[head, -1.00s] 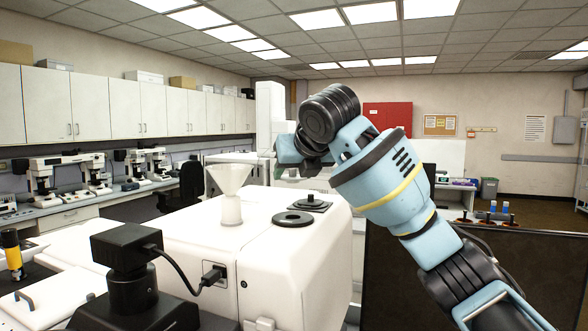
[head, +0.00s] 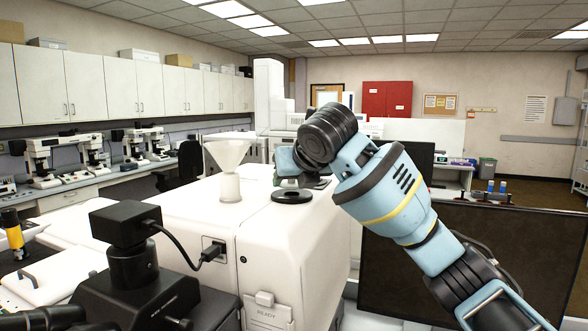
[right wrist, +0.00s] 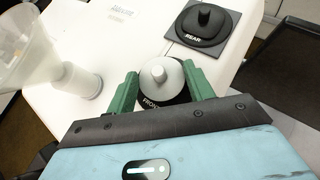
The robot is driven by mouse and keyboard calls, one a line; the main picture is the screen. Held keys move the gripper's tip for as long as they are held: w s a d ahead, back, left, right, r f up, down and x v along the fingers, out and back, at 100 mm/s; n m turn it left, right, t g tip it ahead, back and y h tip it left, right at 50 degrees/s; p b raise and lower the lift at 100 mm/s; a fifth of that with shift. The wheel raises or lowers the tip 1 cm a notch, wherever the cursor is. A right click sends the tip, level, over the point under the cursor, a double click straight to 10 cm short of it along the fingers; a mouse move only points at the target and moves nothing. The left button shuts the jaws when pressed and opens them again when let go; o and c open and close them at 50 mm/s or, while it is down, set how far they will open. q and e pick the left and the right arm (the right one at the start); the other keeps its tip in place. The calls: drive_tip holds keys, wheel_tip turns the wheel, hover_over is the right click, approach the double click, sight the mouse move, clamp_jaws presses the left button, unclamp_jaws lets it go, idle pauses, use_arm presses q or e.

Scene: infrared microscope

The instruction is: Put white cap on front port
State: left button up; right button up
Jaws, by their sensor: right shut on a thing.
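The white cap (right wrist: 168,79), a round disc with a small knob, is between the green fingers of my right gripper (right wrist: 160,83), which is shut on it. In the right wrist view the cap lies over the black front port (right wrist: 151,103), whose "FRONT" lettering shows below it. I cannot tell whether the cap touches the port. My left gripper is not in view.
The rear port (right wrist: 207,22) has a black cover with a knob. A white funnel (head: 229,170) stands on the white instrument top (head: 190,205) left of the front port. A black camera unit (head: 126,222) is at front left. A dark monitor (head: 460,265) stands at right.

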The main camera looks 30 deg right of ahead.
drive_tip(key=shift+f, duration=0.75)
drive_tip(key=shift+f, duration=0.15)
idle(0.6)
drive_tip(key=o, duration=1)
drive_tip(key=shift+a, duration=0.15)
drive_tip(key=shift+o, duration=0.2)
drive_tip(key=o, duration=0.3)
drive_tip(key=shift+d, duration=0.25)
